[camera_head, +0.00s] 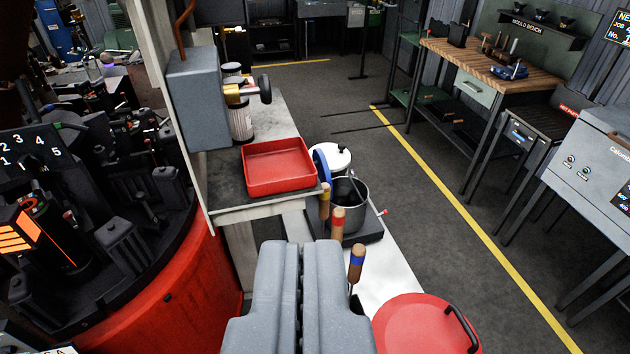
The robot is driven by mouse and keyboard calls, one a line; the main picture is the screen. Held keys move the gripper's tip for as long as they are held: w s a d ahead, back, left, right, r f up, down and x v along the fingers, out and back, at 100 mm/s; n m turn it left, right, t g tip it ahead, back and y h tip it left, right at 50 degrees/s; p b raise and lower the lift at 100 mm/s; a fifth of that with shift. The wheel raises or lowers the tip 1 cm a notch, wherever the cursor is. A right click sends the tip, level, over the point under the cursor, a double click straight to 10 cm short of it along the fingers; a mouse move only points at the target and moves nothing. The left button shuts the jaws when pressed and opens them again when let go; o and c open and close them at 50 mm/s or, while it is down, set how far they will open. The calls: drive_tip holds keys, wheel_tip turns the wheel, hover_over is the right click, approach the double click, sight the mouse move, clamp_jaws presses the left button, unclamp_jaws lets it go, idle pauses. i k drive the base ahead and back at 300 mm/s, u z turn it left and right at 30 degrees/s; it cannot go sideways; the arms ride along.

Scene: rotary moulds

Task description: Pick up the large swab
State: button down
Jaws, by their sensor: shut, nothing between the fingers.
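My gripper (301,248) reaches up from the bottom middle, its two grey fingers shut together with nothing between them. Several upright wooden handles with coloured bands, which look like swab handles, stand just beyond and to the right of the fingertips. One has a blue band (356,264), one a red band (338,222), and one further back is yellowish (324,201). Their lower ends are hidden by my gripper or other things. I cannot tell which handle belongs to the large swab. The fingers appear apart from the handles.
A red tray (277,184) lies on a grey bench. Beside it are a metal pot (351,212) and a white lidded pot (336,157). A red round lid (425,325) with a black handle lies front right. The rotary machine (150,290) is at left.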

sight(358, 251)
drive_tip(key=u, duration=0.4)
drive_tip(key=k, duration=0.95)
drive_tip(key=z, duration=0.4)
